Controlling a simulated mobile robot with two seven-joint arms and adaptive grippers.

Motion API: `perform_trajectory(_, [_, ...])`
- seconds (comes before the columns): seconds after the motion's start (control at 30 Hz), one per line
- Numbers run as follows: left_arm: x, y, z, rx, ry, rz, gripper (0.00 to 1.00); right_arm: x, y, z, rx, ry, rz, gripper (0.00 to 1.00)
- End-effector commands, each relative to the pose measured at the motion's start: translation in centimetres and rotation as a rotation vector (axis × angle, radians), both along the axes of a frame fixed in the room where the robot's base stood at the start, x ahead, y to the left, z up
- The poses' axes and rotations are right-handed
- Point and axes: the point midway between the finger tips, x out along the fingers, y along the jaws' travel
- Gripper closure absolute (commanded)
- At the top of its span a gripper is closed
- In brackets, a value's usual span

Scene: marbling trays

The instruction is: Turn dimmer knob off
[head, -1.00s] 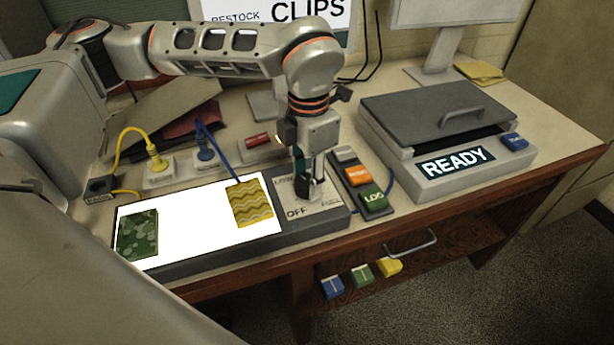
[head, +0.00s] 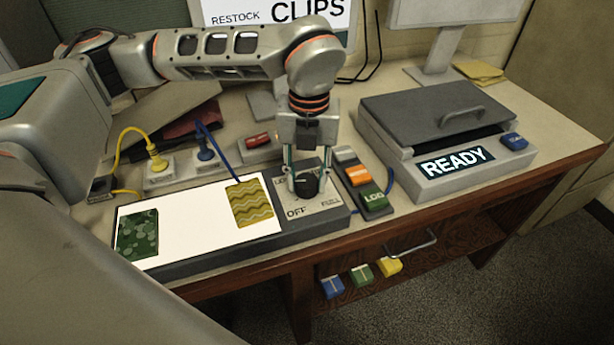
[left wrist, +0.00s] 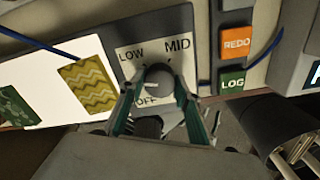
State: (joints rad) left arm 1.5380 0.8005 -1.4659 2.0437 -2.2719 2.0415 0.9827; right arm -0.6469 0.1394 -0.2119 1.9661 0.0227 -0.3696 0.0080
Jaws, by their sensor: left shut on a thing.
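The dimmer knob (head: 308,184) is a dark round knob on a light plate at the right end of the light panel. The plate (head: 322,206) is marked OFF at its near left and FULL at its near right. In the left wrist view the knob (left wrist: 155,78) sits among the words LOW, MID and OFF. My left gripper (head: 306,190) points down over the knob, its two fingers on either side of it, shut on it. The fingers partly hide the plate. My right gripper is not clearly seen in the head view.
The lit white panel (head: 195,220) carries a green marbled sheet (head: 138,235) and a yellow wavy sheet (head: 252,203). Beside the dial are the REDO (head: 358,174) and LOG (head: 374,199) buttons. A grey READY press (head: 440,120) stands to the right. Cables and plugs lie behind the panel.

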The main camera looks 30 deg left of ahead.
Motion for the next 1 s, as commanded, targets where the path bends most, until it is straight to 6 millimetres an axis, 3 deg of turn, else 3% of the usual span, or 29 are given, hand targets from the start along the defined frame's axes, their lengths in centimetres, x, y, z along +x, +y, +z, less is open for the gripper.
perform_trajectory(0.6, [-0.20, 0.02, -0.21, 0.002, 0.007, 0.557, 0.89, -0.01, -0.03, -0.04, -0.001, 0.001, -0.001, 0.60])
perform_trajectory(1.0, [-0.24, 0.04, -0.21, 0.003, 0.007, 0.758, 0.89, 0.01, -0.04, 0.00, -0.001, 0.000, -0.001, 0.60])
